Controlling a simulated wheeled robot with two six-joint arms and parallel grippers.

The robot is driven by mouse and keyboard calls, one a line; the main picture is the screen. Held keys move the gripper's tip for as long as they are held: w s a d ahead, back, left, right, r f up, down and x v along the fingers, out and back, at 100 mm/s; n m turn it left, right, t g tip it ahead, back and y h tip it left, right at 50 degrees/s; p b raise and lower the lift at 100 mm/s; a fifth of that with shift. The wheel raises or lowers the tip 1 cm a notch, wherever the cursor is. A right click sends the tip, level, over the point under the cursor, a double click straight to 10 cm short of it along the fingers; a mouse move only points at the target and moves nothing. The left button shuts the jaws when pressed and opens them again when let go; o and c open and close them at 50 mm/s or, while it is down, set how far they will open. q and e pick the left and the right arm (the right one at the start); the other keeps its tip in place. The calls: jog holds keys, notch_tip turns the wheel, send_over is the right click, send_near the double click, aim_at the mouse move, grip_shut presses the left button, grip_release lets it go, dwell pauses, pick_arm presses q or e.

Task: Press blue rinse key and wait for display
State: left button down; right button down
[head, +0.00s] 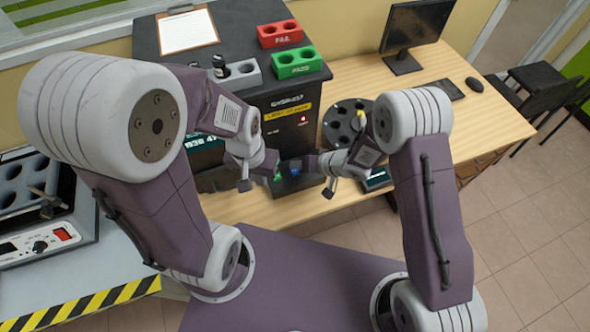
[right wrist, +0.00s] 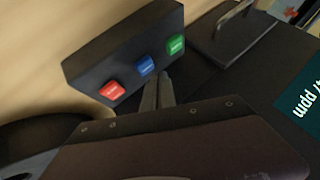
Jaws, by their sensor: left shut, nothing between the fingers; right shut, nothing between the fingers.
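The key box is a dark box (right wrist: 115,55) with a red key (right wrist: 111,90), a blue key (right wrist: 147,65) and a green key (right wrist: 176,45) in the right wrist view. My left gripper (head: 244,185) is shut and empty, left of the box.
A dark analyser cabinet (head: 290,107) stands behind the grippers, with red (head: 281,41) and green (head: 297,69) racks and a clipboard (head: 187,30) on top. A round carousel (head: 340,122) stands beside it.

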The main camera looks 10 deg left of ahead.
dwell(0.8)
jog(key=shift+f, duration=0.4)
jog(key=shift+f+b, duration=0.35)
jog(key=shift+f, duration=0.2)
dwell(0.5)
dwell(0.3)
jog(key=shift+r+p, duration=0.95)
jog(key=shift+p, duration=0.15)
jog(key=shift+r, duration=0.1)
notch_tip(320, 180, up, 5)
jog(key=p, duration=0.5)
